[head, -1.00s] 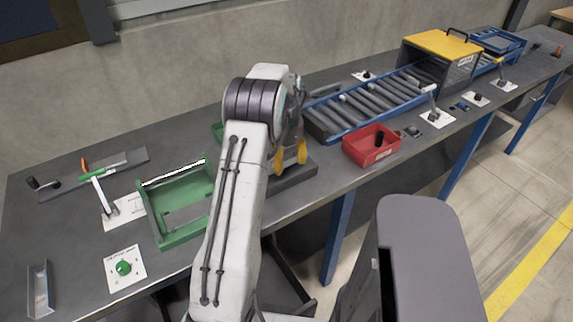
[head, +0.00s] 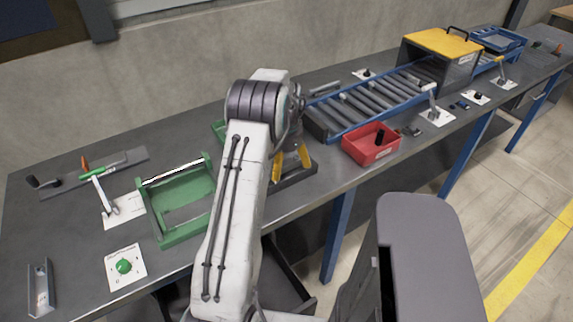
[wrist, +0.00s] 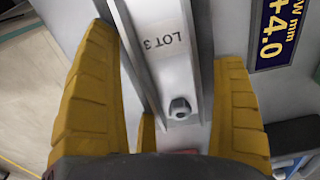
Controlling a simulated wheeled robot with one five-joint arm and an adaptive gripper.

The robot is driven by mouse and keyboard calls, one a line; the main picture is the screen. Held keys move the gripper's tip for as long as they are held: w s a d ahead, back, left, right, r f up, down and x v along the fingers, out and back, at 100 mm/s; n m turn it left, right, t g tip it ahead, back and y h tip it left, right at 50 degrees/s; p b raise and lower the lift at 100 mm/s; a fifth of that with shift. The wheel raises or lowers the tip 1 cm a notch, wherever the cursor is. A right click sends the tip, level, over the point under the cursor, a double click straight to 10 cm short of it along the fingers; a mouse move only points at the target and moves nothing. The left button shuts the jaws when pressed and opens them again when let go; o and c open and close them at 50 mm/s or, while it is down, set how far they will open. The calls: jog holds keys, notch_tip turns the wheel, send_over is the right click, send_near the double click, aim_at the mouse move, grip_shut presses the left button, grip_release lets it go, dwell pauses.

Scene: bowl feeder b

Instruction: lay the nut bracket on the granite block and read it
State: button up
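In the wrist view the nut bracket (wrist: 164,47) is a pale metal channel with a "LOT 3" label and a nut (wrist: 180,107). My gripper (wrist: 175,50) has its yellow fingers on either side of the channel, very close to its walls; I cannot tell if both press on it. In the head view my gripper (head: 289,160) is low over the dark granite block (head: 297,177); the bracket is not clearly visible there, partly behind my arm. A display (wrist: 277,30) right of the bracket shows "W mm" and "+4.0".
A green tray (head: 160,218) stands left of my arm, with a green knob panel (head: 125,267) in front. A red bin (head: 368,155) is to the right, before a roller conveyor (head: 350,112) with a yellow-topped box (head: 440,45). A metal channel (head: 40,288) lies front left.

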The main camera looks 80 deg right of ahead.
notch_tip(320, 180, up, 12)
jog(key=shift+r, duration=0.15)
dwell(0.7)
